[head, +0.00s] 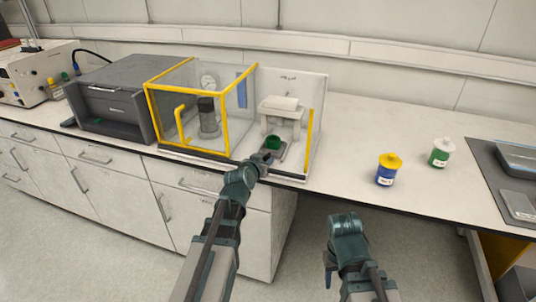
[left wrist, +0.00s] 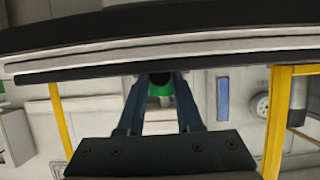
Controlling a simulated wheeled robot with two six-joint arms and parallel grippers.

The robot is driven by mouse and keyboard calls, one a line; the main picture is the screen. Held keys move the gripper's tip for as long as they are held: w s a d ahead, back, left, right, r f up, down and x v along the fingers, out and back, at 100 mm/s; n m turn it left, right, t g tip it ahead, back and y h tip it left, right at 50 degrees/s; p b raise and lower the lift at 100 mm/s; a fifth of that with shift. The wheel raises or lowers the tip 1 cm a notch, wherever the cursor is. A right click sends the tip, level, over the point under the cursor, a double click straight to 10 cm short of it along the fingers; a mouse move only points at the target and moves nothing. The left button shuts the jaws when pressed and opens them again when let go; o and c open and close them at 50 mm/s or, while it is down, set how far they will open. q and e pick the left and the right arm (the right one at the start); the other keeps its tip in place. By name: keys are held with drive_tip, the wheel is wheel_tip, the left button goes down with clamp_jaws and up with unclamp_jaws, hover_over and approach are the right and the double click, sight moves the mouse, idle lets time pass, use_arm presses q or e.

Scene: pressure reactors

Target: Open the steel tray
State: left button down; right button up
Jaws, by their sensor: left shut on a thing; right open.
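The steel tray (head: 279,154) is a small grey plate at the front of the white-backed open unit (head: 295,84). A green cup (head: 272,142) stands on it. My left gripper (head: 264,159) is at the tray's front edge, shut on it. In the left wrist view, which is upside down, my left gripper's fingers (left wrist: 160,100) point at the green cup (left wrist: 160,98), with a dark piece between the tips. Most of the tray is hidden there. My right gripper (head: 347,222) is open and empty, low in front of the counter; its fingertips are hard to make out.
A clear box with a yellow frame (head: 203,105) stands left of the unit, beside a dark grey instrument (head: 110,95). A blue jar with a yellow lid (head: 388,170) and a green-and-white jar (head: 441,152) stand right. The counter between the unit and jars is clear.

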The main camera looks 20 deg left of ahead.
use_arm(q)
drive_tip(key=shift+w, duration=0.2)
drive_tip(key=c, duration=0.6)
unclamp_jaws()
use_arm(e)
drive_tip(key=shift+w, duration=0.1)
use_arm(q)
drive_tip(key=shift+s, duration=0.2)
